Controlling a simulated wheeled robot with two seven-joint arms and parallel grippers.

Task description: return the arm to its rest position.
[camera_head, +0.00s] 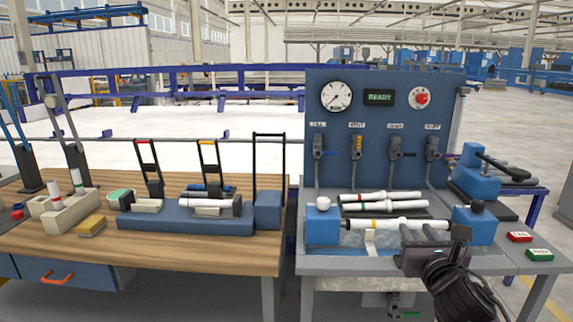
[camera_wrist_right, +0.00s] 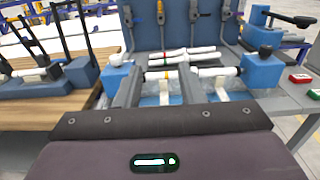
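My right gripper (camera_head: 420,234) reaches in from the lower right over the front of the grey test bench (camera_head: 340,266). In the right wrist view its two fingers (camera_wrist_right: 159,84) stand apart with nothing held between them. Whether the fingertips touch this pipe is unclear. Two more white pipes (camera_head: 380,196) lie behind it. My left gripper is not in view.
A blue panel (camera_head: 340,130) with gauge, "READY" display and several valves stands behind. Blue blocks (camera_head: 322,226) (camera_head: 474,226) flank the pipe. Red (camera_head: 519,237) and green (camera_head: 540,255) buttons sit at right. The wooden table (camera_head: 240,245) at left carries a blue clamp fixture (camera_head: 180,222) and a pipe holder (camera_head: 65,218).

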